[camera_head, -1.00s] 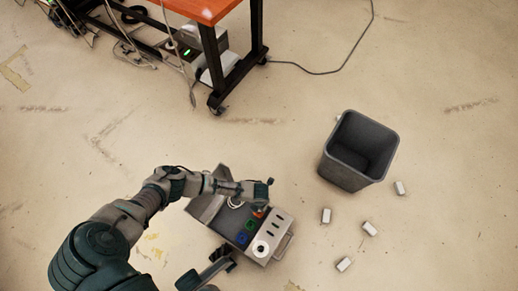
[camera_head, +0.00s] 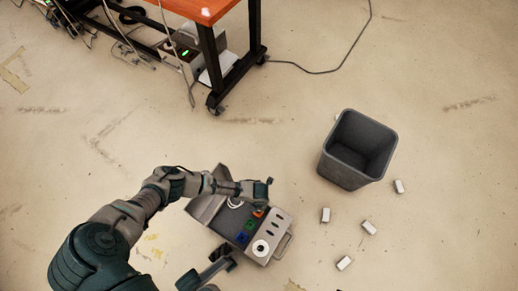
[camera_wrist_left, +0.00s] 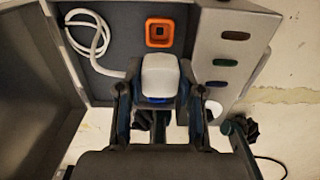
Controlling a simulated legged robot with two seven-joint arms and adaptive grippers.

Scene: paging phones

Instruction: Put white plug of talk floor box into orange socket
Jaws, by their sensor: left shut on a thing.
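The grey talk floor box (camera_head: 283,226) stands on the floor with its lid open to the left. My left gripper (camera_wrist_left: 157,95) is shut on the white plug (camera_wrist_left: 160,72). In the left wrist view the plug appears just below the orange socket (camera_wrist_left: 159,32), apart from it in the picture; the depth between them is unclear. A white cable runs from the plug to a coil at the left.
A dark bin (camera_head: 347,171) stands to the right, with several white blocks (camera_head: 369,228) on the floor. An orange-topped table (camera_head: 203,10) is at the back. Open floor surrounds these.

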